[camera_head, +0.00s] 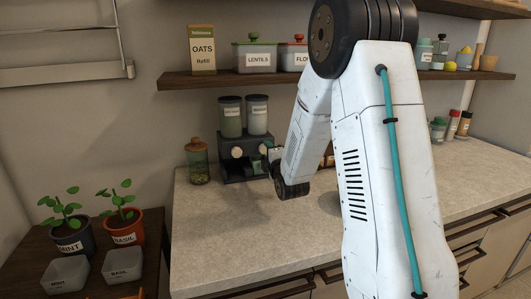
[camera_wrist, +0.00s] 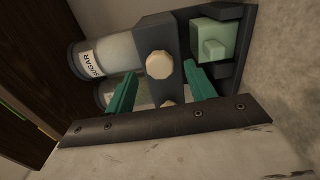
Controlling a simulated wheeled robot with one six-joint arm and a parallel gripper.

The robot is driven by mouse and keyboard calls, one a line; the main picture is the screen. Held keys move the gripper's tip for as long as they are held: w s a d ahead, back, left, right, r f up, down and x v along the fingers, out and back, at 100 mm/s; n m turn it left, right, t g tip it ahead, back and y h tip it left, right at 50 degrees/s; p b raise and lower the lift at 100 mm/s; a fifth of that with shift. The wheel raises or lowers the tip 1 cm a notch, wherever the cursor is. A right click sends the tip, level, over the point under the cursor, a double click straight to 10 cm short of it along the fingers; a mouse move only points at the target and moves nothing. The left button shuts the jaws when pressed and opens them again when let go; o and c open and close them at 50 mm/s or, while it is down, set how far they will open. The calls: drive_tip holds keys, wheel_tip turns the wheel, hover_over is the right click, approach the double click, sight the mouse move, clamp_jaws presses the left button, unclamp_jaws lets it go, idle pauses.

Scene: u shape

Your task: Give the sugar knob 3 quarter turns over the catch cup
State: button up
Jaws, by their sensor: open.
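The dispenser (camera_head: 240,165) stands on the counter with two jars on top. In the wrist view, the jar labelled SUGAR (camera_wrist: 103,54) lies sideways in the picture, with the pale sugar knob (camera_wrist: 159,65) in line with it. A pale green catch cup (camera_wrist: 212,40) sits in the dark bay on the outlet side of that knob. My gripper (camera_wrist: 160,73) is open, its green fingers on either side of the sugar knob, with gaps visible. Whether the tips reach its depth I cannot tell. In the head view, my gripper (camera_head: 273,154) is at the dispenser's right front and partly hides it.
A second jar (camera_head: 231,117) and its knob (camera_wrist: 167,103) are close beside the sugar knob. A lidded glass jar (camera_head: 198,163) stands left of the dispenser. A shelf (camera_head: 195,81) with containers runs above. The counter front (camera_head: 225,225) is clear.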

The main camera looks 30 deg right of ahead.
sight(263, 148)
drive_tip(key=shift+v, duration=2.3)
drive_tip(key=shift+o, duration=0.2)
drive_tip(key=w+m, duration=0.2)
drive_tip(key=m, duration=0.4)
drive_tip(key=w+d+m, duration=0.1)
drive_tip(key=w+m, duration=0.1)
drive_tip(key=m, duration=0.4)
drive_tip(key=w+m, duration=0.2)
drive_tip(key=m, duration=0.4)
drive_tip(key=shift+w+d, duration=0.4)
drive_tip(key=c, duration=1)
